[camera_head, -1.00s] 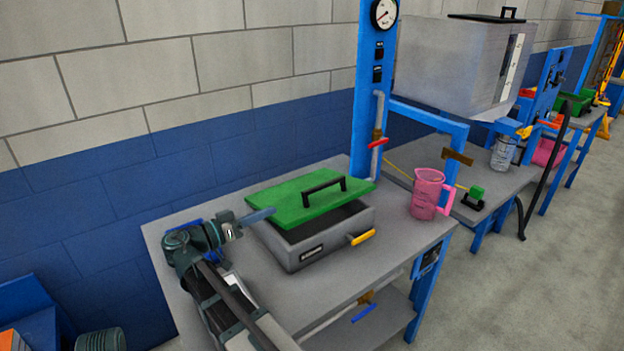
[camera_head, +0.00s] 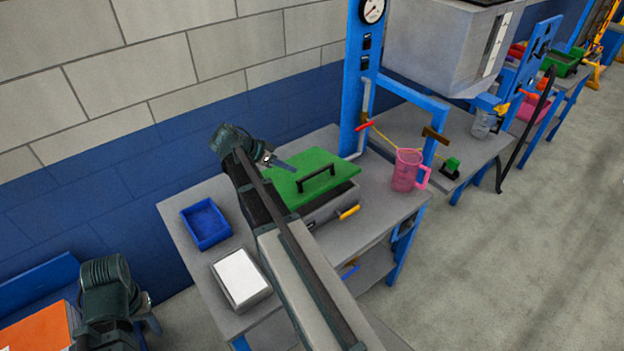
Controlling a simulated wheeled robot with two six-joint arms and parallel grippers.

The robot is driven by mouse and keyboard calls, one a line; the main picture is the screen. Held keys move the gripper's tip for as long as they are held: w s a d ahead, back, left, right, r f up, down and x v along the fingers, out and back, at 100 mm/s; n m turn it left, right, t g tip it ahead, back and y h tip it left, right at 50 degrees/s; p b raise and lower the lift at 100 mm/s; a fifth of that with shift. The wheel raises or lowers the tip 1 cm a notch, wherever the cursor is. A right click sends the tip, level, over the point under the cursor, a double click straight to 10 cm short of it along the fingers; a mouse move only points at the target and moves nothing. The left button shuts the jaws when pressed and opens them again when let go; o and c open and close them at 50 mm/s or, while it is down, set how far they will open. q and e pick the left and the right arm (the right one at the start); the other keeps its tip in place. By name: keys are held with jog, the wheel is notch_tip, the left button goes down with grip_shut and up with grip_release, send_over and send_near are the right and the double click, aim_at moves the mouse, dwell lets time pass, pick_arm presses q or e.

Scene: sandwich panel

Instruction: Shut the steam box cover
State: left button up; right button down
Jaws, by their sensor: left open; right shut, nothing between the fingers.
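The steam box (camera_head: 331,213) is a grey box on the workbench. Its green cover (camera_head: 318,163) with a black handle lies over it, and a dark gap shows between the cover and the front rim. The cover looks not flush with the box. My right gripper (camera_head: 281,164) is shut and empty at the back left edge of the cover; I cannot tell whether it touches. My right forearm hides the box's left part. My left gripper (camera_head: 148,318) is open, low at the far left, away from the box.
A blue tray (camera_head: 206,223) and a white-topped block (camera_head: 240,277) lie on the bench (camera_head: 180,232) left of my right arm. A pink jug (camera_head: 406,172) stands right of the box. A blue post (camera_head: 355,95) rises behind the bench.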

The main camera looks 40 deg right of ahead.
jog(key=b, duration=0.9)
send_near(320, 190)
jog(key=d+f, duration=0.1)
jog(key=d, duration=0.1)
jog(key=s+d+f, duration=0.1)
jog(key=d, duration=0.1)
jog(key=shift+s+f, duration=0.1)
jog(key=shift+f, duration=0.05)
jog(key=shift+s+f+b, duration=0.25)
jog(key=shift+f+b, duration=0.55)
jog(key=shift+b, duration=0.15)
jog(key=shift+m+t, duration=0.3)
jog(key=shift+t, duration=0.4)
jog(key=f+b, duration=0.2)
jog(key=s+f+b, duration=0.1)
jog(key=f+b, duration=0.1)
jog(key=s+f+b, duration=0.1)
jog(key=f+b, duration=0.2)
jog(key=shift+a+f, duration=0.1)
jog(key=shift+a, duration=0.05)
jog(key=shift+s+a, duration=0.15)
